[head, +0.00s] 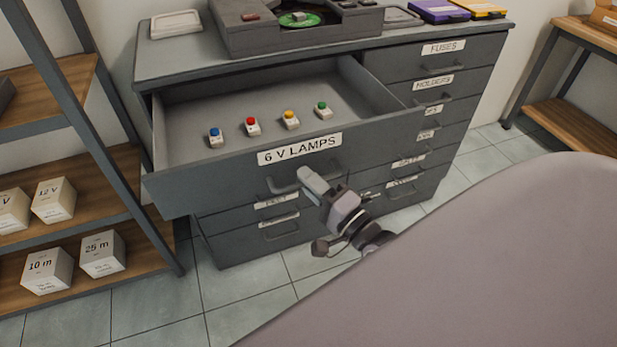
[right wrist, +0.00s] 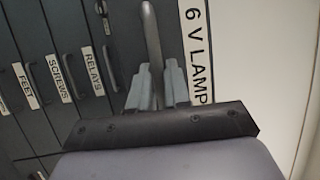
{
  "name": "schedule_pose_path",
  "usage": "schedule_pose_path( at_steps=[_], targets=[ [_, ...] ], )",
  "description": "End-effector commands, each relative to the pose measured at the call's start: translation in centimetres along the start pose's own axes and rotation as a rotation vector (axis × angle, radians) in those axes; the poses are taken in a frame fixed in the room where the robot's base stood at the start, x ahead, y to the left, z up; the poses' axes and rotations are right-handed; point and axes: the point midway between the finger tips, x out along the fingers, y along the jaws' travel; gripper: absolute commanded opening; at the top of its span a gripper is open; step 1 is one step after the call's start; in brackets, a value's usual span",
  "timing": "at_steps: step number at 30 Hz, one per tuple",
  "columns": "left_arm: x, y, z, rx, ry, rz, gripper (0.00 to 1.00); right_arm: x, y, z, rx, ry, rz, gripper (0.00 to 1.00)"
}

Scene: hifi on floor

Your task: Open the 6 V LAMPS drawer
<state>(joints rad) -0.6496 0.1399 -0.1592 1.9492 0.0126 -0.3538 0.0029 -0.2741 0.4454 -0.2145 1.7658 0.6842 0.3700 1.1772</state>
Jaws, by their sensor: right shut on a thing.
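The 6 V LAMPS drawer (head: 225,183) is pulled well out of the grey cabinet in the head view. Inside it stand small lamps with blue (head: 215,138), red (head: 252,126), yellow (head: 290,120) and green (head: 323,110) tops. Its label also shows in the right wrist view (right wrist: 197,52). My right gripper (head: 309,180) is at the drawer's front, shut on the drawer handle (head: 283,186). In the right wrist view its fingers (right wrist: 160,88) sit on both sides of the handle bar (right wrist: 151,40). My left gripper is not in view.
Closed drawers sit below and to the right, including FUSES (head: 445,62). A grey device (head: 295,32) and a pale tray (head: 175,23) stand on the cabinet top. A shelf with white boxes (head: 48,270) stands close on the left. Tiled floor (head: 250,295) is free in front.

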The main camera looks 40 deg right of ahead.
Motion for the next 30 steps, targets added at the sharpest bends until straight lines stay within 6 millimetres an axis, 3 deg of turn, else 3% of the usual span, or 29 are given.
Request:
schedule_pose_path(
  at_steps=[13, 14, 15, 16, 25, 30],
  targets=[
    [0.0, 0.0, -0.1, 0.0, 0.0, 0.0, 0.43, -0.1, 0.0, 0.0, 0.0, 0.0, 0.0, 0.0],
    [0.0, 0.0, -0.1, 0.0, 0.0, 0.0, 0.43, -0.1, 0.0, 0.0, 0.0, 0.0, 0.0, 0.2],
    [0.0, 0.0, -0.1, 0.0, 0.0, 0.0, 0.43, -0.1, 0.0, 0.0, 0.0, 0.0, 0.0, 0.33],
    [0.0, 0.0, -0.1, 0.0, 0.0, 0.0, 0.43, -0.1, 0.0, 0.0, 0.0, 0.0, 0.0, 0.38],
    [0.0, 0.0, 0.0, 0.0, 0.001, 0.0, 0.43, -0.2, 0.0, 0.0, 0.0, 0.0, 0.0, 0.38],
    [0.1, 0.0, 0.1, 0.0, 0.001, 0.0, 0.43, -1.5, 0.1, 0.1, 0.0, 0.0, 0.001, 0.38]
  ],
)
